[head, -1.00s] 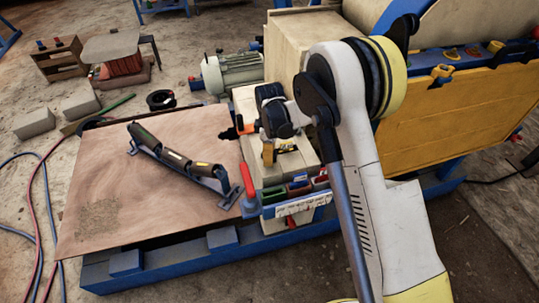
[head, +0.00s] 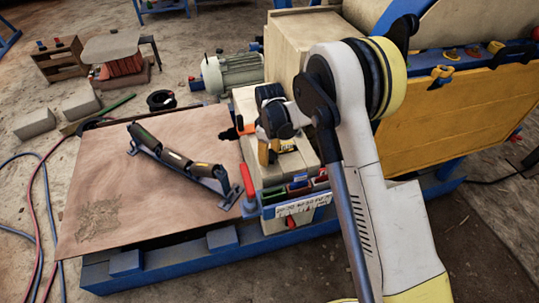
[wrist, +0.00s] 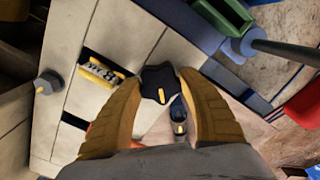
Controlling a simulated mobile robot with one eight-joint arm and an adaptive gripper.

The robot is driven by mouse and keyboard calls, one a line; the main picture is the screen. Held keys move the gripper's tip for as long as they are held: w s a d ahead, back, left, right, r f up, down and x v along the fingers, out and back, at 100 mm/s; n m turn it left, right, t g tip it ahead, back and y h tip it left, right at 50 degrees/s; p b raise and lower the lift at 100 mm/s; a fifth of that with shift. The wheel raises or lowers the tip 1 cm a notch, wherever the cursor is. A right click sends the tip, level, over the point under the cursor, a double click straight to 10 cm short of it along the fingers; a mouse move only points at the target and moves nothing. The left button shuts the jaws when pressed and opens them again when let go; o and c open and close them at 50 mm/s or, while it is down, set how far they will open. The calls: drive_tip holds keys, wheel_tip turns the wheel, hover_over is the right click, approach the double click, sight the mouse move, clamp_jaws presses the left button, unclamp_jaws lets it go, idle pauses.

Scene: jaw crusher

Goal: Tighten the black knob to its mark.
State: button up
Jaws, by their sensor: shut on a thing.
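The black knob (wrist: 154,79) is a lobed knob with a short yellow line on it, in the upper middle of the wrist view. The two yellow fingers of my gripper (wrist: 159,82) are closed around its left and right sides. In the head view my gripper (head: 266,153) reaches down onto the pale block of the crusher, and the knob is hidden there. I cannot make out for certain which mark belongs to the knob. A small lettered plate with a yellow edge (wrist: 100,73) lies to its left in the wrist view.
A grey knob (wrist: 47,84) stands at the left of the wrist view. A red-handled lever (head: 248,181) and an orange handle (head: 246,128) stand close to my gripper. A brown board (head: 110,195) carrying dark rollers (head: 172,159) lies left. A motor (head: 233,74) stands behind.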

drive_tip(key=m, duration=1.1)
drive_tip(key=shift+m, duration=1.7)
drive_tip(key=o, duration=1.2)
wheel_tip(320, 180, up, 12)
